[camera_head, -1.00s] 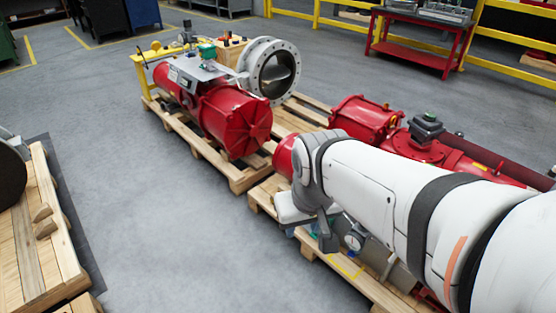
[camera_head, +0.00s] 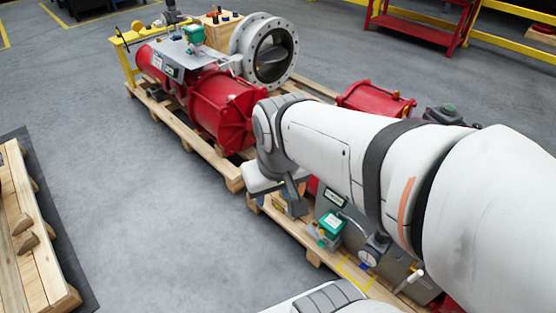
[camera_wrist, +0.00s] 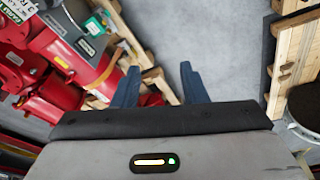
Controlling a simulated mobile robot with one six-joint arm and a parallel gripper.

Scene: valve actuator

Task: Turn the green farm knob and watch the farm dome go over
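My gripper (camera_wrist: 158,82) is open and empty in the wrist view, its two blue-grey fingers apart above the floor. In the head view it hangs at the end of my white arm, beside the near pallet. A green-topped unit (camera_head: 331,224) sits on the grey panel of the near red actuator, just right of my gripper. Another green box (camera_head: 194,34) is on the far red actuator's plate. A dark switch box with a green dome top (camera_head: 447,108) shows beyond my arm. I cannot tell which green part is the farm knob. A white-and-green label (camera_wrist: 17,9) is cut off in the wrist view.
The far red actuator (camera_head: 222,105) and its grey flanged valve (camera_head: 268,50) rest on a wooden pallet (camera_head: 186,133). Another pallet (camera_head: 40,250) is at the left, with open grey floor between. A red cart (camera_head: 425,20) and yellow rails are behind.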

